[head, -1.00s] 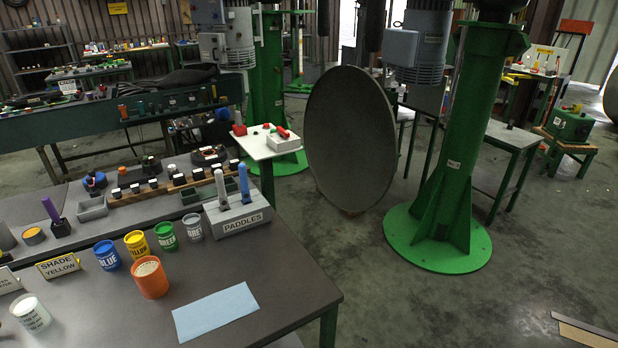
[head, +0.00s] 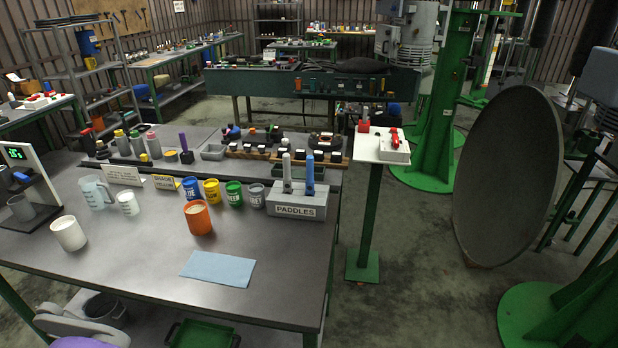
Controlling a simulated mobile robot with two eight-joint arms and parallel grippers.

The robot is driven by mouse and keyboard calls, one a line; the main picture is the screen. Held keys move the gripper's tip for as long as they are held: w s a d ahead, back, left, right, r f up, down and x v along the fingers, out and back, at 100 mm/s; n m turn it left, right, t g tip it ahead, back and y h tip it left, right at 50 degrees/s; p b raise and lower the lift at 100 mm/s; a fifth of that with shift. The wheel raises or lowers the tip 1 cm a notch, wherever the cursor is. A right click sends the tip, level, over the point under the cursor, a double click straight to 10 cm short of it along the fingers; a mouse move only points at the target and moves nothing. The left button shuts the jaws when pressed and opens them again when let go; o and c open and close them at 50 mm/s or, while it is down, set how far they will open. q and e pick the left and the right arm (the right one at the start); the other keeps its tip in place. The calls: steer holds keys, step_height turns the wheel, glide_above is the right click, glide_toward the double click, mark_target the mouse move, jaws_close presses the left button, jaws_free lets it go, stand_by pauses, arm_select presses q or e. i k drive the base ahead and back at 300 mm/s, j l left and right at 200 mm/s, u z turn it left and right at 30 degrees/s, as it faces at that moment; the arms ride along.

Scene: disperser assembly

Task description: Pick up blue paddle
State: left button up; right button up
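The blue paddle (head: 309,172) stands upright in the grey holder labelled PADDLES (head: 298,206), at the right end of the workbench (head: 150,262) in the head view. A light grey paddle (head: 286,170) stands upright just left of it in the same holder. The lower ends of both paddles are hidden in the holder.
Blue, yellow, green and grey tins stand in a row left of the holder. An orange container (head: 198,217) and a light blue cloth (head: 218,268) are nearer the front. A white-topped stand (head: 381,147) is right of the bench.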

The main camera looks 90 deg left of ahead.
mark_target(309, 180)
steer(key=i+j+u, duration=0.15)
steer(key=i+u, duration=0.55)
steer(key=u, duration=0.2)
steer(key=i+l+u, duration=0.15)
steer(key=i+u, duration=0.3)
steer(key=i+j+u, duration=0.15)
steer(key=i+u, duration=0.15)
steer(key=u, duration=0.2)
steer(key=i+u, duration=0.3)
steer(key=u, duration=0.15)
steer(key=i+u, duration=0.35)
steer(key=u, duration=0.15)
